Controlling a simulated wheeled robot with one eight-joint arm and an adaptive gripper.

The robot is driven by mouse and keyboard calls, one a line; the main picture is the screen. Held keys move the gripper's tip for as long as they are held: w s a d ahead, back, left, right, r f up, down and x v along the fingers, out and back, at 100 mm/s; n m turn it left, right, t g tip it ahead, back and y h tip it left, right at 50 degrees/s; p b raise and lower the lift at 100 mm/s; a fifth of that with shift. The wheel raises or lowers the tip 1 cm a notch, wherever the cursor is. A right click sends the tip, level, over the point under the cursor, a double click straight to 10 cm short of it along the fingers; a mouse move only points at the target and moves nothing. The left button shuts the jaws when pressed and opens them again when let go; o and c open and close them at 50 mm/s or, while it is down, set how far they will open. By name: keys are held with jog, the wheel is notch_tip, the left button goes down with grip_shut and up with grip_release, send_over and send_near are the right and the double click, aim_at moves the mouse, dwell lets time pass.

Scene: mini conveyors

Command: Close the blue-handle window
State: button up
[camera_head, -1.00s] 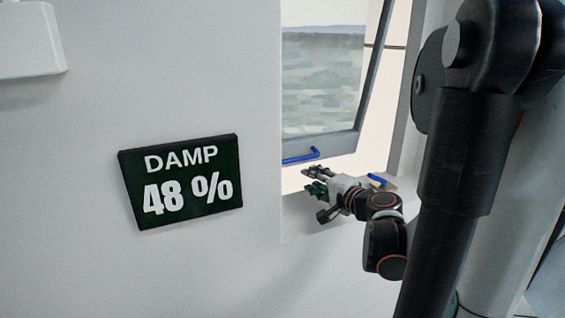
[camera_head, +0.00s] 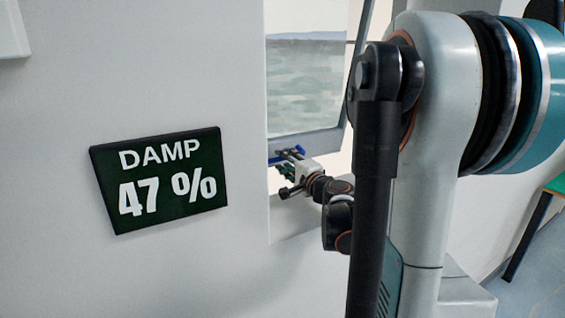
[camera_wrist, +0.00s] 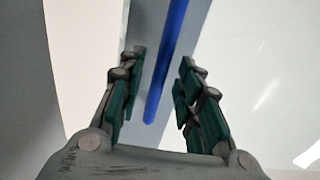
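The window (camera_head: 305,88) stands open in its frame, with a grey sash and a view of water through the glass. Its blue handle (camera_head: 287,153) is at the bottom of the sash in the head view. In the wrist view the blue handle (camera_wrist: 165,62) runs between the two fingers, apart from both as far as I can see. My gripper (camera_head: 283,163) is at the handle, overlapping it in the head view. In the wrist view my gripper (camera_wrist: 162,68) is open, with a clear gap between its green-padded fingers.
A black sign (camera_head: 160,180) reading "DAMP 47 %" is on the white wall left of the window. A white box (camera_head: 10,30) is at the upper left. A green-topped piece of furniture (camera_head: 553,188) is at the right edge.

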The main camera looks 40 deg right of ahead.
jog(key=shift+x, duration=1.2)
